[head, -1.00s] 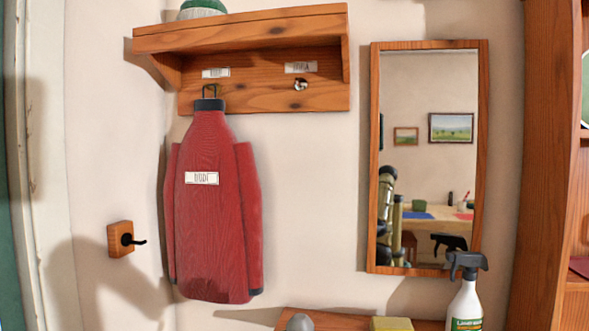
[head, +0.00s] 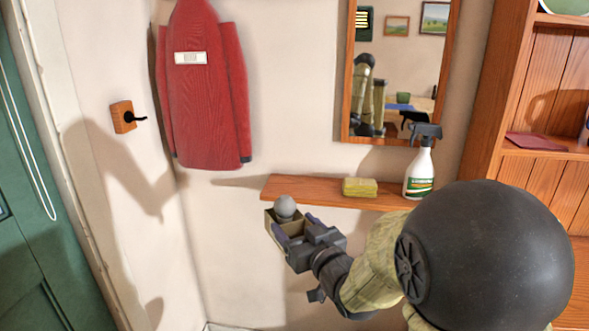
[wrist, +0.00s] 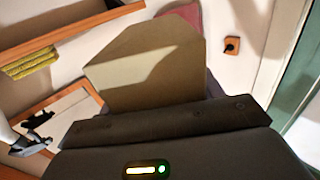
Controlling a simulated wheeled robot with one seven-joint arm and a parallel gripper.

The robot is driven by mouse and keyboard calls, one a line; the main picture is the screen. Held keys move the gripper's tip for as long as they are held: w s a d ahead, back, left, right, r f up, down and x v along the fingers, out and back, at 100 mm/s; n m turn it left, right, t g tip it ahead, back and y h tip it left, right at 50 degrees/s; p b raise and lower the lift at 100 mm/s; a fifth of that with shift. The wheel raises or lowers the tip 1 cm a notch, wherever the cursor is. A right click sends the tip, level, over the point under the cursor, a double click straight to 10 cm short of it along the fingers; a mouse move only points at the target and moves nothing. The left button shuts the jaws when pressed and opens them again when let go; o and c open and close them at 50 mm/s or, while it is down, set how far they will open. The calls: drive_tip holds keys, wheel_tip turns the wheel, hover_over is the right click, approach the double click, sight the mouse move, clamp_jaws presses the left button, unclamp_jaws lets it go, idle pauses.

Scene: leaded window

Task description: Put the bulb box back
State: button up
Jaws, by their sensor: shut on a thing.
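The bulb box (head: 274,226) is a small olive-tan box held in front of and slightly below the left end of the wooden wall shelf (head: 315,192). A round grey bulb (head: 285,206) shows at its top. My gripper (head: 292,233) is shut on the box. In the wrist view the box (wrist: 150,65) fills the middle as a plain tan face beyond the dark gripper body. The bulb is not visible there, and my fingertips are largely hidden.
On the shelf stand a yellow-green sponge (head: 360,187) and a spray bottle (head: 419,172). The shelf is bare left of the sponge. A red coat (head: 205,95) hangs left, beside a wall hook (head: 126,117). A mirror (head: 452,70) hangs above the shelf.

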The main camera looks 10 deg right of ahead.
drive_tip(key=w+d+f+m+h, duration=0.1)
drive_tip(key=w+f+m+h, duration=0.15)
drive_tip(key=f, duration=0.55)
drive_tip(key=w+d+f+m+h, duration=0.2)
drive_tip(key=w+f+h, duration=0.15)
drive_tip(key=f, duration=0.45)
drive_tip(key=s+d+f+m+h, duration=0.1)
drive_tip(key=f+h, duration=0.1)
drive_tip(key=f, duration=0.5)
drive_tip(key=s+d+f+m+h, duration=0.1)
drive_tip(key=s+d+f+h, duration=0.1)
drive_tip(key=f, duration=0.5)
drive_tip(key=shift+d+m+h, duration=0.15)
drive_tip(key=shift+m+h, duration=0.2)
drive_tip(key=shift+h, duration=0.35)
